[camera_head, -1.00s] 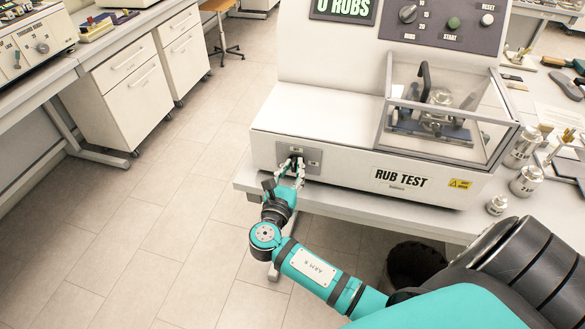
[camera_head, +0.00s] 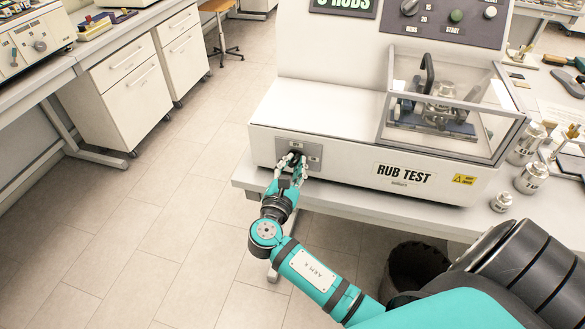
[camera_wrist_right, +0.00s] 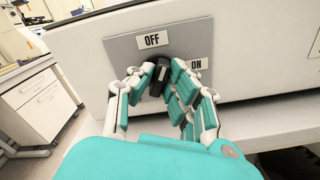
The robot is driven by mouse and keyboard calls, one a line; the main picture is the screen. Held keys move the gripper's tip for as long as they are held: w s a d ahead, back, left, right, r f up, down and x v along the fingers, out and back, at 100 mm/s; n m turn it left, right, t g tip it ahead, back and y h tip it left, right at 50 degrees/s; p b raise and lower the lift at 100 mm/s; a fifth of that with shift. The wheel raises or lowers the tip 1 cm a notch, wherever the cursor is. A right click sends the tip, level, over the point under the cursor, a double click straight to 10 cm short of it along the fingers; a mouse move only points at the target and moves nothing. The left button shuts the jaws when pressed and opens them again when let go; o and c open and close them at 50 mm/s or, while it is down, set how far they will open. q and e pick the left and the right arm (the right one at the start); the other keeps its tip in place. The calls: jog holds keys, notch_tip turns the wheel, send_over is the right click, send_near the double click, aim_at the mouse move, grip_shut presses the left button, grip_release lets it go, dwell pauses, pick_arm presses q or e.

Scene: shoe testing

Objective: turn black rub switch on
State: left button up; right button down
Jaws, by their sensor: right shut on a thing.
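The black rub switch (camera_head: 295,154) is a small knob on a grey plate (camera_head: 315,152) on the front of the white rub test machine (camera_head: 330,110). In the right wrist view the switch (camera_wrist_right: 158,76) sits between an OFF label above it and an ON label to its right. My right gripper (camera_head: 292,166) is shut on the switch, with its teal and white fingers on both sides of it. The fingers hide part of the knob, and I cannot tell exactly where it points. My left gripper is not in view.
The machine stands on a bench (camera_head: 330,205) with several metal weights (camera_head: 530,178) at its right. A clear cover (camera_head: 450,105) stands on the machine. A dark bin (camera_head: 415,265) is below the bench. The floor to the left is open.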

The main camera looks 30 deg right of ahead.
jog(key=m+b, duration=0.1)
jog(key=m, duration=0.1)
jog(key=m+b, duration=0.1)
jog(key=shift+f+m+b, duration=0.25)
jog(key=shift+m+b, duration=0.05)
jog(key=shift+m, duration=0.1)
jog(key=m+b, duration=0.2)
jog(key=shift+m, duration=0.4)
jog(key=m+b, duration=0.4)
jog(key=shift+f, duration=0.1)
jog(key=shift+m+b, duration=0.75)
jog(key=shift+m, duration=0.15)
jog(key=c, duration=1.3)
grip_release()
jog(key=shift+s, duration=0.1)
